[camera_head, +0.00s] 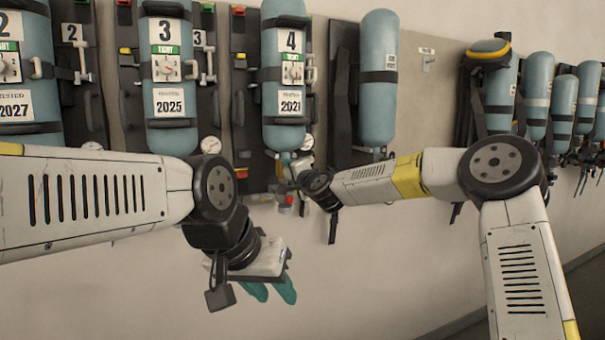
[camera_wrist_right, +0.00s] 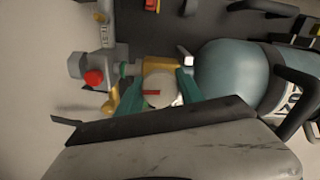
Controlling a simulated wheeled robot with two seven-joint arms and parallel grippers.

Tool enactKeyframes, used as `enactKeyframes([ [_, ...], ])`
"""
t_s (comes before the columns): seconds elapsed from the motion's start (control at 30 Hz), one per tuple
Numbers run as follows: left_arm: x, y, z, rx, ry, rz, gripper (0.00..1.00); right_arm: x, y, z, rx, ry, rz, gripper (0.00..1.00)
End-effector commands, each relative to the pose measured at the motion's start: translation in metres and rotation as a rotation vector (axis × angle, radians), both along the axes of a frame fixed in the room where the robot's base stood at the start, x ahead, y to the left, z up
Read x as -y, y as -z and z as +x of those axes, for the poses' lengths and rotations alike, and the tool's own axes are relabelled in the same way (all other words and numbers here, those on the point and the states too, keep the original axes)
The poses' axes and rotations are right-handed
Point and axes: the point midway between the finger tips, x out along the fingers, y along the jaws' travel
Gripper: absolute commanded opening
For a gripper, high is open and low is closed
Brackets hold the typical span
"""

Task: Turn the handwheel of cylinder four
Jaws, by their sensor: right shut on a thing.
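Cylinder four (camera_head: 284,120) is a teal cylinder strapped upright to its dark backplate, with a "4" label and a tag ending in "2021". Its valve end is at the bottom, largely hidden by my right gripper (camera_head: 293,168) in the head view. In the right wrist view, the handwheel (camera_wrist_right: 160,82) is a pale round knob with a red mark. My right gripper (camera_wrist_right: 157,92) has its green fingers on either side of the handwheel and is shut on it. My left gripper (camera_head: 271,292) hangs low in front of the wall, empty, its green fingers apart.
In the right wrist view, a red knob (camera_wrist_right: 94,77) is close to the fingers. The lower wall is clear.

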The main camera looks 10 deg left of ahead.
Motion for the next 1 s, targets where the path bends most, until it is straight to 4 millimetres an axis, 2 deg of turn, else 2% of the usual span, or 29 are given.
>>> enactKeyframes([
  [0.7, 0.0, 0.0, 0.0, 0.0, 0.0, 0.0, 0.36, 0.0004, 0.0006, 0.0003, -0.045, 0.0, 0.064, 0.03],
  [0.73, 0.0, 0.0, 0.0, 0.0, 0.0, 0.0, 0.36, 0.0004, 0.0006, 0.0003, -0.045, 0.0, 0.064, 0.48],
  [0.83, 0.0, 0.0, 0.0, 0.0, 0.0, 0.0, 0.36, 0.0003, 0.0006, 0.0002, -0.044, 0.0, 0.063, 0.66],
  [1.0, 0.0, 0.0, 0.0, 0.0, 0.0, 0.0, 0.36, 0.0002, 0.0004, 0.0001, -0.043, 0.0, 0.063, 0.66],
])
